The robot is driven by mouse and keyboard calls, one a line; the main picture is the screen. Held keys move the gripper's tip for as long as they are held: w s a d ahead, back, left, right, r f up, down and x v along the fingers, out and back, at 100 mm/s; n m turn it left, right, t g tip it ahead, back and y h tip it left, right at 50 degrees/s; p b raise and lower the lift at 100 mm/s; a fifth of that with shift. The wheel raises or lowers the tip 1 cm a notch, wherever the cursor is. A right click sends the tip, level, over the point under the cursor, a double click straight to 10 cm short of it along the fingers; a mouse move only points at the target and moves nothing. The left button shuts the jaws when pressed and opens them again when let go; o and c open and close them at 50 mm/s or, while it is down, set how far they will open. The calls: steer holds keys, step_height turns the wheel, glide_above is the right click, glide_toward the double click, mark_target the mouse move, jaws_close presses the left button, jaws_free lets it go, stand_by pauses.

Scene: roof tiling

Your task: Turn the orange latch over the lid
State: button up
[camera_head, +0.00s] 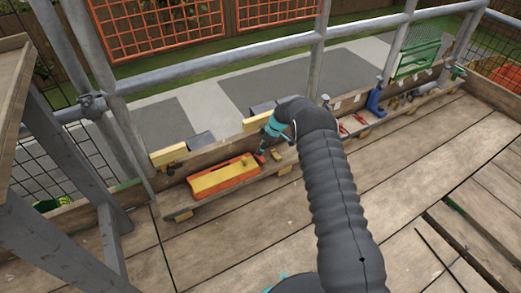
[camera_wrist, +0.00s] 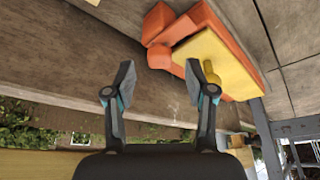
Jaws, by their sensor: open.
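An orange box (camera_head: 226,183) with a yellow lid (camera_head: 222,175) lies on a plank ledge along the railing. In the wrist view the yellow lid (camera_wrist: 222,60) fills the upper right, with a yellow knob at its near edge. An orange piece, which looks like the latch (camera_wrist: 163,57), sticks out at the box's end beside the lid, not over it. My gripper (camera_wrist: 160,88) is open and empty, its fingers spread. The right finger is close to the knob in the picture; contact cannot be told. In the head view my gripper (camera_head: 265,150) is beside the box's right end, partly hidden by my arm.
Grey metal scaffold poles (camera_head: 200,72) run behind the ledge. Yellow blocks (camera_head: 168,155) stand on the edge behind the box. Red tools (camera_head: 355,122) and a blue object (camera_head: 375,102) lie farther right. The plank deck (camera_head: 420,150) in front is mostly clear.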

steer(key=shift+x, duration=0.95)
jaws_close()
